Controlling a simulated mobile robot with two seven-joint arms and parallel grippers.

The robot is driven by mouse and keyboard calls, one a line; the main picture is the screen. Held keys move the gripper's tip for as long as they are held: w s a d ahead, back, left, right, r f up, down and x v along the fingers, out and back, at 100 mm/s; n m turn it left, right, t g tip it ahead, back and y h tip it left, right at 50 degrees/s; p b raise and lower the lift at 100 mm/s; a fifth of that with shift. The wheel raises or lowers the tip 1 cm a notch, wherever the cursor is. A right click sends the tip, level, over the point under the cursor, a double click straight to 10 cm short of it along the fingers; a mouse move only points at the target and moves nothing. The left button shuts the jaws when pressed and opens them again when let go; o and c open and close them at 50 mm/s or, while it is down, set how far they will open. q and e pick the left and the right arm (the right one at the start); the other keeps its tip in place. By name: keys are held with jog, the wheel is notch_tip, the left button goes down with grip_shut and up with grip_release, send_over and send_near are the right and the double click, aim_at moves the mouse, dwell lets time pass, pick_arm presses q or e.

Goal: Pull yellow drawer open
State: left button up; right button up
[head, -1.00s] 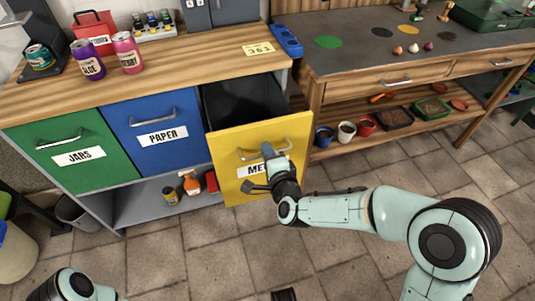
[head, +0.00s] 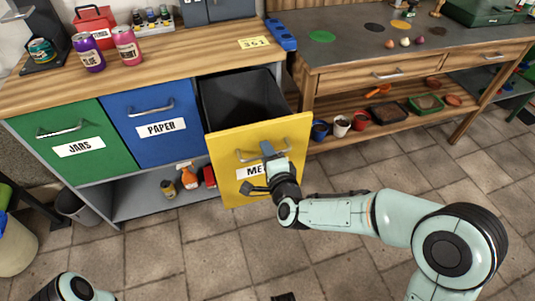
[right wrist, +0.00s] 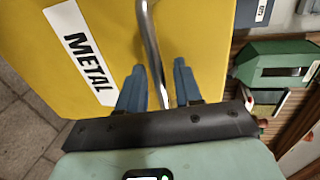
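The yellow drawer (head: 285,135) is the right one of three coloured fronts in the cabinet. It is pulled well out, and its dark bin shows behind the front. Its metal handle (right wrist: 151,40) runs between the two fingers of my right gripper (right wrist: 160,88), which is closed in around the bar. In the head view my right gripper (head: 268,152) is at the handle and partly covers the METAL label (head: 250,171). My right arm comes in from the right. Part of my left arm shows at the bottom left, but its gripper is out of view.
A green drawer (head: 100,155) and a blue drawer (head: 180,147) are shut to the left. Cans and a red box stand on the cabinet top (head: 190,60). A workbench (head: 345,80) stands to the right. Tiled floor (head: 170,250) is open in front.

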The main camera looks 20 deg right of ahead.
pick_arm(q)
jog(key=w+r+t+p, duration=0.1)
jog(key=w+r+p, duration=0.1)
jog(key=w+r, duration=0.1)
jog(key=s+f+g+b, duration=0.3)
jog(key=s+f+b, duration=0.2)
jog(key=s, duration=0.5)
notch_tip(320, 180, down, 2)
jog(key=shift+s+a+f+n+g+b, duration=0.15)
jog(key=shift+a+n+g+b, duration=0.15)
jog(key=shift+a+b, duration=0.15)
pick_arm(e)
jog(key=v, duration=1.3)
jog(key=shift+s, duration=0.15)
